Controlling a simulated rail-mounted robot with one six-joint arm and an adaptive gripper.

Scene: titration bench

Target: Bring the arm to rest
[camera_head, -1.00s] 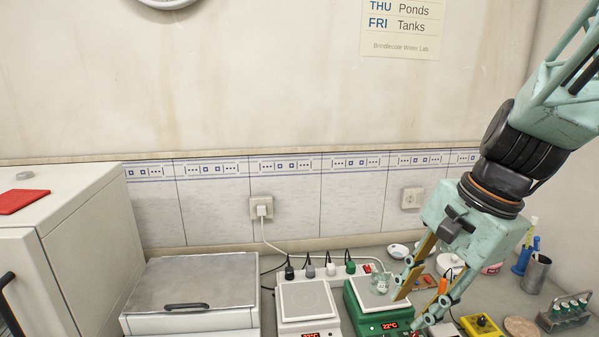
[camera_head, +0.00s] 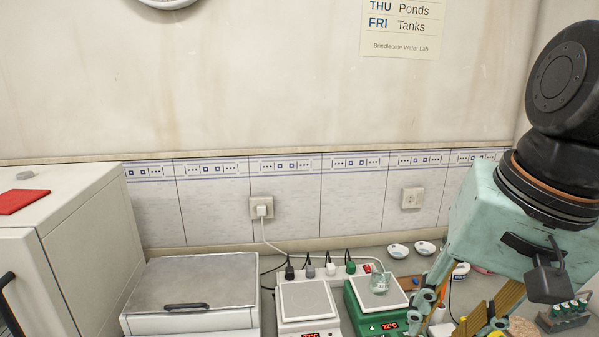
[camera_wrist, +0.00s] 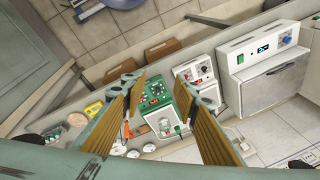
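My gripper (camera_wrist: 165,84) is open in the wrist view, its two fingers wide apart with nothing between the tips. In the head view my gripper and wrist are at the right, large and close to the camera, and the fingertips are partly cut off by the bottom edge. A glass beaker (camera_head: 380,283) stands on the green hotplate (camera_head: 362,306), left of my gripper and apart from it. The beaker also shows in the wrist view (camera_wrist: 164,127), between the lines of my fingers but well beyond them.
A white hotplate (camera_head: 306,301) stands left of the green one. Further left are a metal-lidded box (camera_head: 190,283) and a white cabinet (camera_head: 85,235). Two small bowls (camera_head: 398,251) sit near the wall. A tube rack (camera_head: 566,312) stands at the far right, partly behind my gripper.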

